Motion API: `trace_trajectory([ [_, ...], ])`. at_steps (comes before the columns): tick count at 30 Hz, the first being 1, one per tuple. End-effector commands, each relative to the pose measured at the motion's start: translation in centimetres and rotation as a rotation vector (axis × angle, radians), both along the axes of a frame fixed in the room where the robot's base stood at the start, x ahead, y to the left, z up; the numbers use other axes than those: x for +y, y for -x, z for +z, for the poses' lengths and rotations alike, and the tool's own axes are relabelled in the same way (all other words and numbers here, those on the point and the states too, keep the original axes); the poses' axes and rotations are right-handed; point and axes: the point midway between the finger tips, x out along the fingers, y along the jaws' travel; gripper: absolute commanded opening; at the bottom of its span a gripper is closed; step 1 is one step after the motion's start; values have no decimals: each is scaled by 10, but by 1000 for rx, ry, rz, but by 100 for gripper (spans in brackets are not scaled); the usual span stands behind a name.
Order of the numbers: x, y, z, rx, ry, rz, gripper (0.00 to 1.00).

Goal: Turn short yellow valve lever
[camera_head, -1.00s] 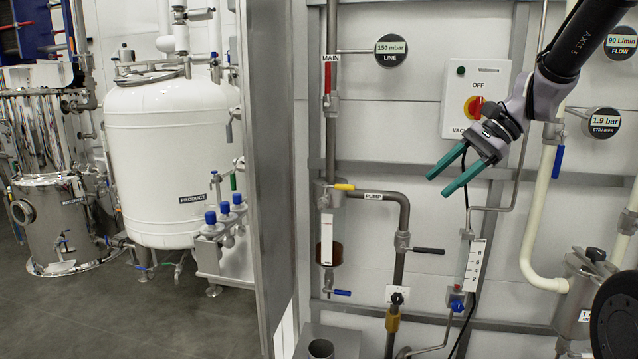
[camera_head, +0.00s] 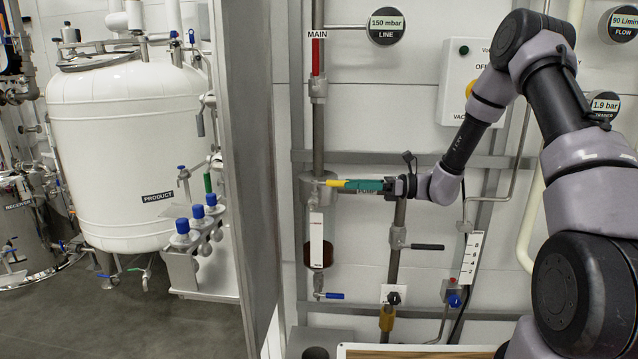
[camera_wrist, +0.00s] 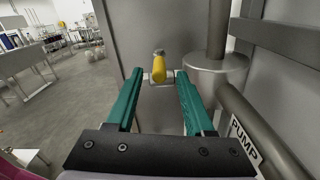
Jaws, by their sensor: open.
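The short yellow valve lever (camera_head: 335,183) sticks out sideways from the grey fitting on the main pipe, just left of the PUMP label. My gripper (camera_head: 350,185), with green fingers, reaches in from the right at the lever's height. Its fingertips overlap the lever's right end in the head view. In the wrist view the yellow lever (camera_wrist: 158,70) shows end-on between the two open fingertips, with a gap on both sides. I cannot tell how deep it sits between them.
The grey pipe fitting (camera_wrist: 216,70) and PUMP pipe (camera_wrist: 262,130) stand close to the right finger in the wrist view. A grey metal panel edge (camera_head: 243,150) stands left of the valve. A black-handled valve (camera_head: 427,247) and a blue-handled valve (camera_head: 333,296) are below.

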Motion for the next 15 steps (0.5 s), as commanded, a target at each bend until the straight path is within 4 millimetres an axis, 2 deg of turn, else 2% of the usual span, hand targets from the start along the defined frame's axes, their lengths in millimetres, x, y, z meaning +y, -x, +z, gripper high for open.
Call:
trace_trajectory([
  [9, 61, -1, 0, -1, 1, 5, 53],
  [15, 85, -2, 0, -2, 1, 4, 53],
])
